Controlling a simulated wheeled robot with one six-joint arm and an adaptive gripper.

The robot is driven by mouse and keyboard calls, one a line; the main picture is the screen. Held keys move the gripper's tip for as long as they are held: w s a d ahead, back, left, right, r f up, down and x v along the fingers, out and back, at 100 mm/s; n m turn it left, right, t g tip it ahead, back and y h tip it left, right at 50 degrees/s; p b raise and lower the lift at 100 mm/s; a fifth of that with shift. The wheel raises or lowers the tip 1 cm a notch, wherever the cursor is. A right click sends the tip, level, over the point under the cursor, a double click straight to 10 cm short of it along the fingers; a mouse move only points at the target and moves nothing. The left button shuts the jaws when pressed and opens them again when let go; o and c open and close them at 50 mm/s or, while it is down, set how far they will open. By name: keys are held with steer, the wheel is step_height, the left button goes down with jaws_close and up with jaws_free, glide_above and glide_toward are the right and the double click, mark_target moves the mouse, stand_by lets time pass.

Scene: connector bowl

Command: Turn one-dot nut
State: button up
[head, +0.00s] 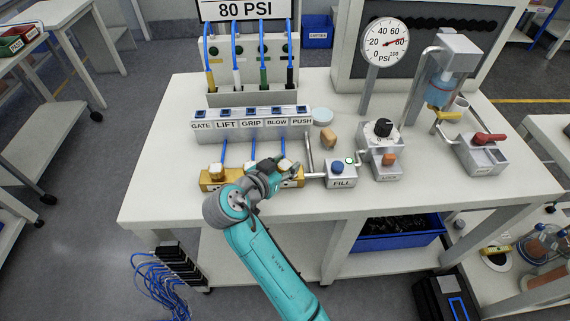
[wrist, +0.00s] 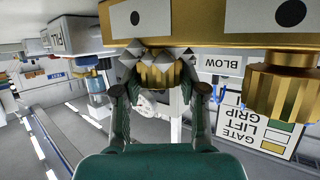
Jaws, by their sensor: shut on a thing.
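A brass manifold bar (head: 212,180) lies along the front of the bench below the labelled valve block. In the wrist view the brass bar (wrist: 210,22) crosses the top, with two white labels that each show one black dot. My gripper (head: 283,168) is at the right part of the bar. In the wrist view my gripper (wrist: 160,62) has its fingers on both sides of a gold ribbed nut (wrist: 160,76) and is shut on it. Grey pointed shapes partly cover this nut. A second gold nut (wrist: 283,92) hangs free on the right.
The FILL box (head: 341,174) stands close on the right of the bar, joined by a pipe. A tan block (head: 329,137) and a pale blue disc (head: 322,116) lie behind. The gauge (head: 386,42) reads near 80. Blue hoses run behind my gripper.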

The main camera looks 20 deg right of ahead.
steer(key=shift+m+g+h, duration=0.3)
steer(key=shift+m+g, duration=0.2)
steer(key=shift+g, duration=0.2)
steer(key=shift+f, duration=0.1)
steer(key=o, duration=1.1)
steer(key=shift+o, duration=0.2)
steer(key=v, duration=1.2)
